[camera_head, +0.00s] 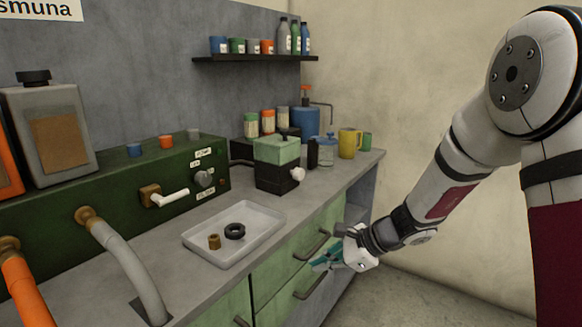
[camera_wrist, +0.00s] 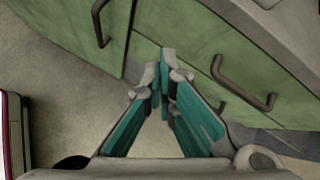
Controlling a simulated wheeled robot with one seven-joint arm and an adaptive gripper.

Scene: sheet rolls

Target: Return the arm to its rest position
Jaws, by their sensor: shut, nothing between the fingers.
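My gripper (camera_head: 326,262) is shut and empty, with teal fingers. In the head view it hangs at the end of my white arm, in front of the green cabinet drawers and below the counter edge. In the wrist view the fingertips (camera_wrist: 167,58) meet near the middle of the picture, with nothing between them. Behind them are the green cabinet fronts (camera_wrist: 190,30) and the floor (camera_wrist: 70,105). I cannot tell how far the fingertips are from the drawer fronts.
Dark drawer handles (camera_head: 308,282) stick out near my gripper. A white tray (camera_head: 262,247) on the counter holds a black ring (camera_head: 235,231) and a brown piece (camera_head: 214,241). A yellow mug (camera_head: 349,142) stands at the back. The floor (camera_head: 425,300) on the right is clear.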

